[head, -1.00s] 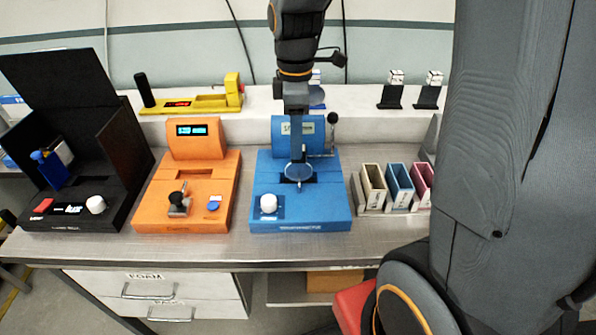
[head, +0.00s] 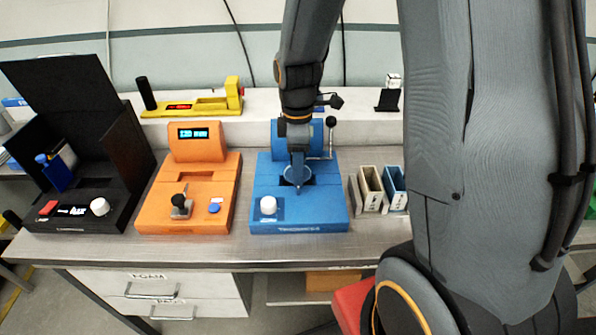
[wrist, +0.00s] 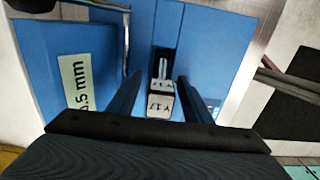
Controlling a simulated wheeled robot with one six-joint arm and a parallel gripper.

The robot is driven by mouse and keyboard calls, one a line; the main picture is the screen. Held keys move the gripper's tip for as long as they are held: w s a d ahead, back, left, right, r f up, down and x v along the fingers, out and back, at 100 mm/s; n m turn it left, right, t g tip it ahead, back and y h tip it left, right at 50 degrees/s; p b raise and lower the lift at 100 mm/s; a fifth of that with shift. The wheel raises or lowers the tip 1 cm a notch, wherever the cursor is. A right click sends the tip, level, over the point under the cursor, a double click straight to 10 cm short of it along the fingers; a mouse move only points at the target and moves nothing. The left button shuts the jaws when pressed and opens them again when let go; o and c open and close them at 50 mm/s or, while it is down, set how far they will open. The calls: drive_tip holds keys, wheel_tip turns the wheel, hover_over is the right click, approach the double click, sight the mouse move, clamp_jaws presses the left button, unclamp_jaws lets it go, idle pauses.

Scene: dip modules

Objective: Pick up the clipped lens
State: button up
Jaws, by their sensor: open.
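My gripper (head: 297,180) points down over the machine. In the wrist view the fingers (wrist: 160,82) are open, one on each side of the clip, with gaps visible. I cannot tell how far the fingertips are above or below the clip.
A lever with a black knob (head: 331,122) stands just right of my gripper. A white knob (head: 268,205) is on the machine's front. Coloured slotted holders (head: 370,188) stand to the right. An orange machine (head: 187,205) stands to the left.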

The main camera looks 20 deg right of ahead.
drive_tip(key=shift+f, duration=0.2)
drive_tip(key=c, duration=1.1)
clamp_jaws()
drive_tip(key=shift+r, duration=0.15)
